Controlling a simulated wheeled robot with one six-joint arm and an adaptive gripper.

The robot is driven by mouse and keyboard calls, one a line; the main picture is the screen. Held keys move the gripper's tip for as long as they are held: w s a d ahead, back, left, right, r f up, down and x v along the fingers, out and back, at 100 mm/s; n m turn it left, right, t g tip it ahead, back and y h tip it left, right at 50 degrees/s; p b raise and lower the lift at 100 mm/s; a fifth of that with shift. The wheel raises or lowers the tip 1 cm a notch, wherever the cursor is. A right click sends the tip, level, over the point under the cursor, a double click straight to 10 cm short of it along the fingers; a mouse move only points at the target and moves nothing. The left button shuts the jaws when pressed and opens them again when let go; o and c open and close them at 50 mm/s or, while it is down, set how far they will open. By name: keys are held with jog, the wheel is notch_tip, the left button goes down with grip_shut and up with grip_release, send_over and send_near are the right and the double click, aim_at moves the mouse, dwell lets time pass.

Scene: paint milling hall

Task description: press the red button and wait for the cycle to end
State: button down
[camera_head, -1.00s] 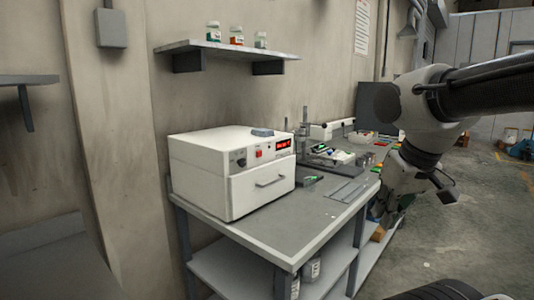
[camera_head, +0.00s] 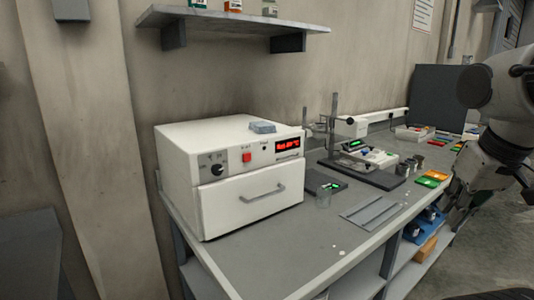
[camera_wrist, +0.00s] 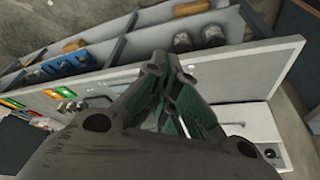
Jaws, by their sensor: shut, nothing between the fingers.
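A white box-shaped machine (camera_head: 225,175) stands on the near end of the grey bench. Its front has a red button (camera_head: 247,157), a dark knob (camera_head: 217,169) to the left of it and a lit red display (camera_head: 288,145) to the right, its text too small to read surely. Below is a closed drawer with a handle (camera_head: 263,196). My gripper (camera_head: 452,222) hangs at the right, by the bench's front edge, well apart from the button. In the wrist view my gripper (camera_wrist: 163,65) is shut and empty, and the machine (camera_wrist: 243,122) shows beyond it at the lower right.
The bench top (camera_head: 305,248) is bare in front of the machine. A wall shelf (camera_head: 235,22) hangs above the machine.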

jog(key=shift+w+d, duration=0.3)
jog(key=shift+d, duration=0.05)
jog(key=w+a+r+n+t+y, duration=0.1)
jog(key=w+a+n+t+y, duration=0.55)
jog(key=w+a, duration=1.8)
jog(key=w+a+f+t+h, duration=0.1)
jog(key=a+f+t+h, duration=0.1)
jog(key=a+t+h, duration=0.25)
jog(key=s+a+f+t+h, duration=0.1)
jog(key=s+a+t+h, duration=0.1)
jog(key=s+h, duration=0.4)
jog(key=shift+s+a+n+t, duration=0.25)
jog(key=shift+s+n+t, duration=0.2)
jog(key=shift+t, duration=0.15)
